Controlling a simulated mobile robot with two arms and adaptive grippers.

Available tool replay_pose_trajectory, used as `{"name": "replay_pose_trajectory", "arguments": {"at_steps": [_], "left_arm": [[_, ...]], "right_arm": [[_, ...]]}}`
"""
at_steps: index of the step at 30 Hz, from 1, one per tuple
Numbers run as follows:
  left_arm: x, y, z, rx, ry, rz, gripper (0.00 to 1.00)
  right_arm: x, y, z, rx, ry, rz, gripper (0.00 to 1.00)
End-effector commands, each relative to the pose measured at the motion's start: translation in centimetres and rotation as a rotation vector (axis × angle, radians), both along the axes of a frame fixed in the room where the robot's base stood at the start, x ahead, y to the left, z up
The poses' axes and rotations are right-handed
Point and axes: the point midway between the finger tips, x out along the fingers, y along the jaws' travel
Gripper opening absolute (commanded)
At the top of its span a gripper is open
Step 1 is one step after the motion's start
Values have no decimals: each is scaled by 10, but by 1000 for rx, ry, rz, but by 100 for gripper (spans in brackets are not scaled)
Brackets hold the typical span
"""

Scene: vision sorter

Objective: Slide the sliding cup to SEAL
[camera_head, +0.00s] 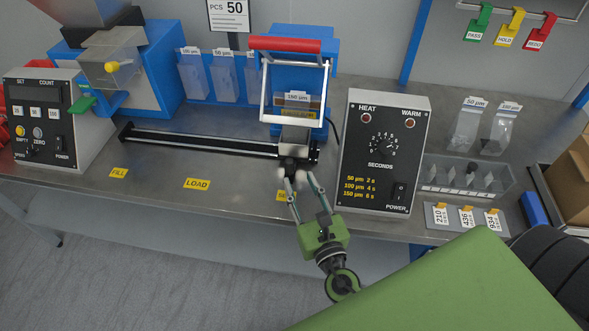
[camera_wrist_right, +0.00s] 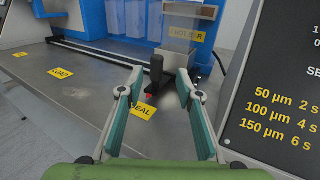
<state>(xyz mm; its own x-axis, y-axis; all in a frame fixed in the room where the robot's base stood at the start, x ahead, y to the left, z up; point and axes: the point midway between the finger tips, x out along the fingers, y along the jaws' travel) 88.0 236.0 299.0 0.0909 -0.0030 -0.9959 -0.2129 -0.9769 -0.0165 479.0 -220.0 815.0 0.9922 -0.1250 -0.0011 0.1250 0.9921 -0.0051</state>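The sliding cup (camera_head: 296,137) is a grey metal block at the right end of the black rail (camera_head: 200,145), in front of the blue sealer. A clear bag labelled 150 µm (camera_head: 297,99) stands above it. Its black upright handle (camera_wrist_right: 156,69) shows in the right wrist view, between the fingertips. My left gripper is not in view.
The blue sealer has a raised red bar (camera_head: 285,46). The black timer box (camera_head: 384,150) stands close to the right of my gripper. The LOAD label (camera_head: 197,184) and FILL label (camera_head: 119,173) lie farther left. The rail between them and the cup is clear.

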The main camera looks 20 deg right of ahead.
Motion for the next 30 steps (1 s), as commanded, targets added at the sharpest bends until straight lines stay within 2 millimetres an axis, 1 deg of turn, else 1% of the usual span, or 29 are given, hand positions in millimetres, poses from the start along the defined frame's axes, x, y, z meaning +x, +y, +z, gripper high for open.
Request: {"name": "replay_pose_trajectory", "arguments": {"at_steps": [1, 3, 6, 9, 30], "left_arm": [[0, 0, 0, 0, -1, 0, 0], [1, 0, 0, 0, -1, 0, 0], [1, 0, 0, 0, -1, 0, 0], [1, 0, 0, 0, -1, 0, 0], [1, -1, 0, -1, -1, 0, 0]], "right_arm": [[-11, 1, -1, -3, 3, 1, 33], [-22, 2, -1, -2, 2, 1, 33], [-33, 3, -1, -2, 1, -1, 33], [-40, 4, 0, 0, 1, 0, 33], [-41, 4, 0, 0, 0, -2, 33]]}}
